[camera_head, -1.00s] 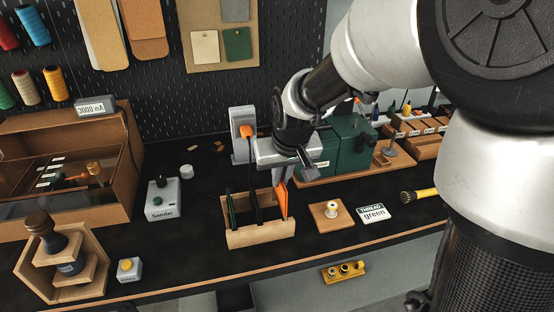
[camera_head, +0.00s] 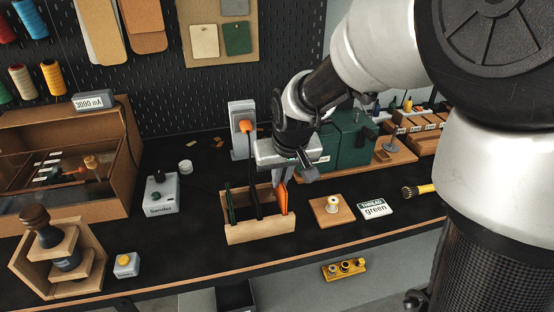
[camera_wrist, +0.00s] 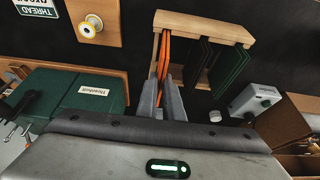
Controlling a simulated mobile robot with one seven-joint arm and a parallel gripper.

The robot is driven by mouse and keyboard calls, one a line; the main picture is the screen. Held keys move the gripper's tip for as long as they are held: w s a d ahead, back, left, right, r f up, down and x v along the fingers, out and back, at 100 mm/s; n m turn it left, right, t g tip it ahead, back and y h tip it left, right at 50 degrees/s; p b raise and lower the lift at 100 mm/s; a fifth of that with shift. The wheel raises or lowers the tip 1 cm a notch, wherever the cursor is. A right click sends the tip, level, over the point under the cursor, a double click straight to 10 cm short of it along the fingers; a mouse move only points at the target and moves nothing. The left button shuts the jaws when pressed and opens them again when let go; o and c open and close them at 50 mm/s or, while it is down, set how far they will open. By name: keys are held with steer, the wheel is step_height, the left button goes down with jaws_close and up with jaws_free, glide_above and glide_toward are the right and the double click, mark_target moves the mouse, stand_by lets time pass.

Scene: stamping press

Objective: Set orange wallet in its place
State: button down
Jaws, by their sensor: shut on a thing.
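The orange wallet (camera_head: 283,198) stands upright in the right end of a wooden rack (camera_head: 262,234). It also shows edge-on in the wrist view (camera_wrist: 164,55), at the rack's left end. My gripper (camera_head: 293,180) is at the wallet's upper edge and shut on it; in the wrist view its two fingers (camera_wrist: 163,90) sit close on either side of it. A black wallet (camera_head: 256,205) and a green wallet (camera_head: 229,206) stand in the same rack, left of the orange one. Whether the orange wallet touches the rack's floor is hidden.
A spool on a wooden block (camera_head: 331,208) and a "THREAD green" card (camera_head: 374,208) lie right of the rack. A green machine (camera_head: 347,143) stands behind. A labelled grey box (camera_head: 162,194) is to the left. Bare bench lies between box and rack.

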steer(key=shift+f+b, duration=1.1)
steer(key=shift+f, duration=0.35)
steer(key=c, duration=1.8)
jaws_free()
steer(key=p+v, duration=0.2)
steer(key=v, duration=1.5)
steer(key=shift+r+p, duration=0.2)
steer(key=shift+p, duration=0.15)
